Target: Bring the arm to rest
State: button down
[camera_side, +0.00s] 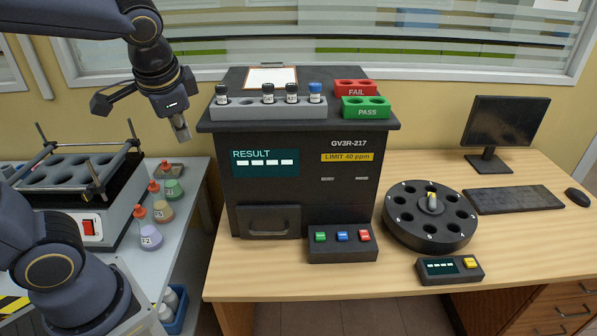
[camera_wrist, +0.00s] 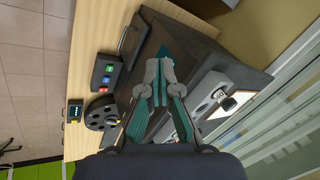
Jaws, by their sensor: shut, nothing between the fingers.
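My gripper (camera_side: 181,129) hangs in the air at the upper left in the side view, pointing down, left of the dark analyzer (camera_side: 312,200). Its fingers are shut and empty. In the wrist view the gripper (camera_wrist: 160,68) shows its closed fingertips in front of the analyzer's dark body (camera_wrist: 195,42). It touches nothing that I can see.
A grey rack (camera_side: 240,111) with capped vials, a red FAIL block (camera_side: 356,91) and a green PASS block (camera_side: 366,107) stand on the analyzer. A shaker (camera_side: 75,195) and bottles (camera_side: 151,236) stand at left. A round carousel (camera_side: 430,228) and monitor (camera_side: 503,125) stand at right.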

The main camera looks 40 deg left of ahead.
jog(key=s+d+f+n+t+h, duration=0.1)
jog(key=s+d+n+t+h, duration=0.1)
jog(key=s+d+n+h, duration=0.1)
jog(key=s+d+h, duration=0.1)
jog(key=s+d, duration=0.1)
jog(key=d, duration=0.1)
jog(key=shift+s+d+f+t, duration=0.2)
jog(key=shift+d+f+t, duration=0.1)
jog(key=shift+d+f, duration=0.1)
